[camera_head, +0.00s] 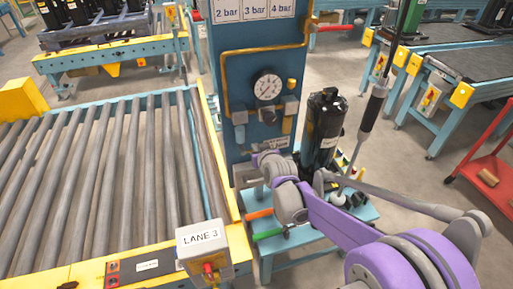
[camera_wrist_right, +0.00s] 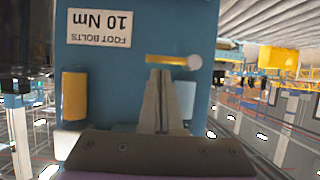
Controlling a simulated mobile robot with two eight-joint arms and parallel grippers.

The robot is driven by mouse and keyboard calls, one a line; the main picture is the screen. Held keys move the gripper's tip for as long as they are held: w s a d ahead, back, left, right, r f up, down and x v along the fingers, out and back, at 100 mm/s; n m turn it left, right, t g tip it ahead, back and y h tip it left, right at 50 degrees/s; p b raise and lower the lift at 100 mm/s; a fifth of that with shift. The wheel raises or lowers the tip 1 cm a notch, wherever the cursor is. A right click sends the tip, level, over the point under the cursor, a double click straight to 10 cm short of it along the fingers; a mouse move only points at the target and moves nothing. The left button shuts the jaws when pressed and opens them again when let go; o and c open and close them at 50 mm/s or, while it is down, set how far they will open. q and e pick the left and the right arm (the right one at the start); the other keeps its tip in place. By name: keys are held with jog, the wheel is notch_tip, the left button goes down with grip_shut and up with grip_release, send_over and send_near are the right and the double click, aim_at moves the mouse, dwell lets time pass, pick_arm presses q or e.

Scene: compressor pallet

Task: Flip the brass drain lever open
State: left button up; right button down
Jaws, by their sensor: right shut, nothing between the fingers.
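The brass drain lever (camera_wrist_right: 165,59) shows in the right wrist view, which is upside down. It lies level in the picture against the blue panel (camera_wrist_right: 140,15), with a pale round knob (camera_wrist_right: 194,62) at its right end. My right gripper (camera_wrist_right: 161,74) is shut and empty. Its fingertips are right at the edge of the lever in the picture; I cannot tell whether they touch it. In the head view my purple right arm reaches from the lower right to the foot of the blue panel (camera_head: 213,60), and the lever is not discernible there. My left gripper is not in view.
A "FOOT BOLTS 10 Nm" label (camera_wrist_right: 99,29) is beside the lever. A black cylinder (camera_head: 324,125) stands right of the panel, near a hanging tool (camera_head: 371,110). The roller conveyor (camera_head: 90,180) with its "LANE 3" box (camera_head: 202,245) fills the left. A red cart (camera_head: 490,170) stands at right.

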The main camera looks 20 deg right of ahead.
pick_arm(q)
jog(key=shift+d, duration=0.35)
pick_arm(e)
jog(key=shift+d+f+m+y, duration=0.25)
jog(key=shift+f+m+y, duration=0.15)
jog(key=shift+m+y, duration=0.25)
pick_arm(q)
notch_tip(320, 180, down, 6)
jog(key=b, duration=0.6)
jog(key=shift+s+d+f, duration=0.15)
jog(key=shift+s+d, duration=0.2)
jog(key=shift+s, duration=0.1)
pick_arm(e)
notch_tip(320, 180, down, 6)
jog(key=a+m+t+y, duration=0.1)
jog(key=m+t+y, duration=0.1)
jog(key=m+y, duration=0.4)
jog(key=m, duration=0.4)
jog(key=shift+a+f+m+t, duration=0.2)
jog(key=shift+a+m+t, duration=0.1)
jog(key=shift+m, duration=0.05)
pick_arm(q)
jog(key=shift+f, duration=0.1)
pick_arm(e)
jog(key=shift+a, duration=0.1)
